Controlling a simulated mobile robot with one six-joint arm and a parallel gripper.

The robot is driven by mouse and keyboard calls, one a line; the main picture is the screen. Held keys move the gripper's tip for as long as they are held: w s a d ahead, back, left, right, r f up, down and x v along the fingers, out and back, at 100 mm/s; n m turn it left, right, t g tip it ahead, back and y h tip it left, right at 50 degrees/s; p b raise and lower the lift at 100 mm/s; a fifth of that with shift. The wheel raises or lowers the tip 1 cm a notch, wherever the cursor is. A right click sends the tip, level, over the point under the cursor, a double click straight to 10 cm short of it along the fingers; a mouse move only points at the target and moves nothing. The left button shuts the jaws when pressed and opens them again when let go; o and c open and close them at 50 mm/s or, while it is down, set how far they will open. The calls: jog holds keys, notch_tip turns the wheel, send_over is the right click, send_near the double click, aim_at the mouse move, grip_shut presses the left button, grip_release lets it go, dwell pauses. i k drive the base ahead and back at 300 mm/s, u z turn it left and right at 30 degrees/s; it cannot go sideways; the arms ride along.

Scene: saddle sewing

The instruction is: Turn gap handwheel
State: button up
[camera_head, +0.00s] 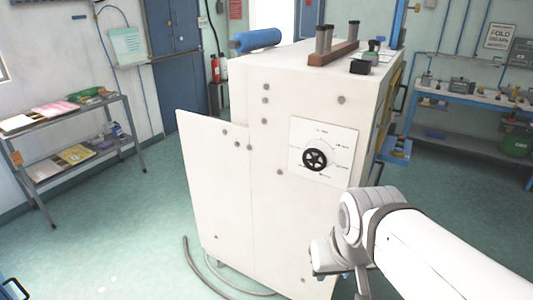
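The gap handwheel (315,160) is a small black spoked wheel on the side of a large cream machine cabinet. It sits on a white dial plate (340,138) with printed marks around it, too small to read. My arm comes in from the lower right, and its wrist is below and to the right of the handwheel, apart from it. My gripper is not clearly seen; the arm's end is hidden behind my own white links or too small to make out.
The machine cabinet (225,170) fills the middle, with bolts on its panel and a grey hose (205,280) on the floor at its foot. A shelf rack (75,160) stands at the left and a blue workbench (470,105) at the right. Green floor is open at left.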

aim_at(314, 159)
jog(key=u, duration=2)
jog(key=i, duration=0.5)
jog(key=z, duration=3.05)
